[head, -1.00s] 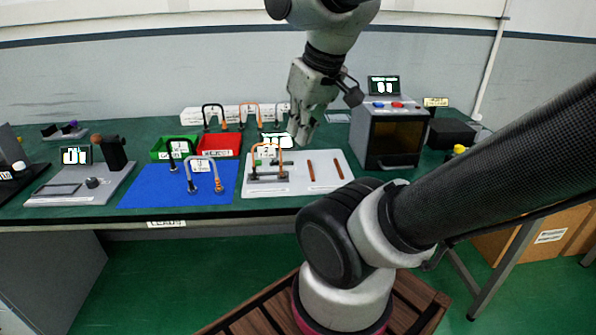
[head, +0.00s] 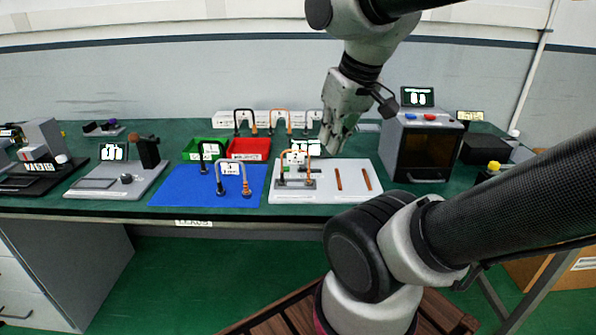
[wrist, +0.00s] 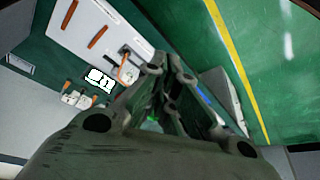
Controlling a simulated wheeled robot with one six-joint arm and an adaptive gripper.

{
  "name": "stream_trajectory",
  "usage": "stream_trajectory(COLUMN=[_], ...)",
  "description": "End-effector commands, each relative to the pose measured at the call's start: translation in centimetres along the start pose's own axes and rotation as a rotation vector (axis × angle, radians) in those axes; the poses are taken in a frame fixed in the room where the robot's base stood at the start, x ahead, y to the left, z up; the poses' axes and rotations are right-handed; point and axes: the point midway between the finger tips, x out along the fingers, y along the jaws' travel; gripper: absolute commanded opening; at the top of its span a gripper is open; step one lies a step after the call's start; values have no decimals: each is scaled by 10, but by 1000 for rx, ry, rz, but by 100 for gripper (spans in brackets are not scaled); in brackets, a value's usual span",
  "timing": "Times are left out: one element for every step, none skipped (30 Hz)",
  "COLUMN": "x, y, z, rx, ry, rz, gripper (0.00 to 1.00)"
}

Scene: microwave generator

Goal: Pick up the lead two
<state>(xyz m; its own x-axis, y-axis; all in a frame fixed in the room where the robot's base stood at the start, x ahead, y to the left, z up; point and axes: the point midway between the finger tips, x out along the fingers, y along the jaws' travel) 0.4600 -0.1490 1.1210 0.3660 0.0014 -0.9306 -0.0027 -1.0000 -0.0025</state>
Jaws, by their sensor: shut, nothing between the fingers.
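Several looped leads are in the head view; their number labels are too small to read surely, so I cannot tell which is lead two. An orange lead (head: 296,152) stands on the white board (head: 322,190). Behind are a black lead (head: 243,113), an orange lead (head: 277,114) and a grey lead (head: 306,117) by a white rack. My gripper (head: 331,150) is shut and empty, above the white board's back edge. It also shows in the wrist view (wrist: 155,112).
A green bin (head: 193,156) and a red bin (head: 250,157) stand behind the mat. A microwave-like box (head: 425,150) stands right of the board. A grey device (head: 110,182) is at the left. Two orange rods (head: 338,180) lie on the board.

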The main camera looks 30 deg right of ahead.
Motion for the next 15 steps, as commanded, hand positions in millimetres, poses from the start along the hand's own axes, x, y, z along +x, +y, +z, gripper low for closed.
stream_trajectory(x=[0,0,0,0,0,0,0,0,0,0,0,0,0,0,0], y=[0,0,0,0,0,0,0,0,0,0,0,0,0,0,0], z=[0,0,0,0,0,0,0,0,0,0,0,0,0,0,-1], rx=[0,0,0,0,0,0,0,0,0,0,0,0,0,-1,-5], ry=[0,0,0,0,0,0,0,0,0,0,0,0,0,0,-2], rz=[0,0,0,0,0,0,0,0,0,0,0,0,0,0,-1], gripper=[0,0,0,0,0,0,0,0,0,0,0,0,2,7,15])
